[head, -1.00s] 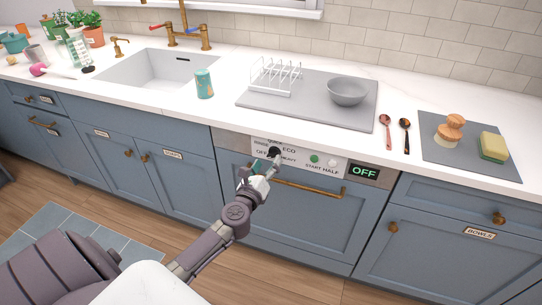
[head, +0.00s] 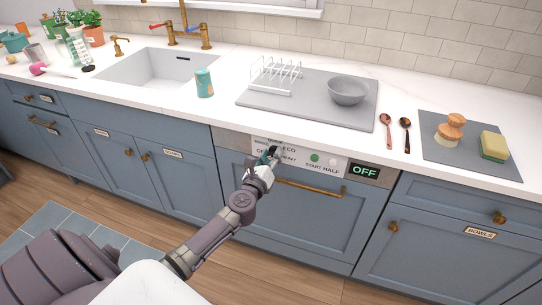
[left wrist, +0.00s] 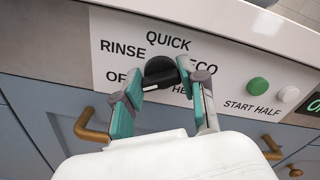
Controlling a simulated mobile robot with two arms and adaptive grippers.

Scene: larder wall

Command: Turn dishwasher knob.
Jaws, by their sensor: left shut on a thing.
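The dishwasher (head: 300,210) has a blue door under a control panel with printed settings. Its black knob (left wrist: 160,72) sits among the labels QUICK, RINSE, ECO and OFF in the left wrist view. A white mark on the knob points toward its lower left, near OFF. My left gripper (left wrist: 160,80) has its fingers on both sides of the knob and is shut on it. In the head view my left gripper (head: 269,155) covers most of the knob. The display (head: 364,171) reads OFF. My right gripper is not in view.
A green button (left wrist: 258,86) and a white button (left wrist: 289,94) lie right of the knob. The brass door handle (head: 312,190) runs below the panel. The worktop edge overhangs above. A drying mat (head: 330,115) with a rack and bowl stands on the worktop.

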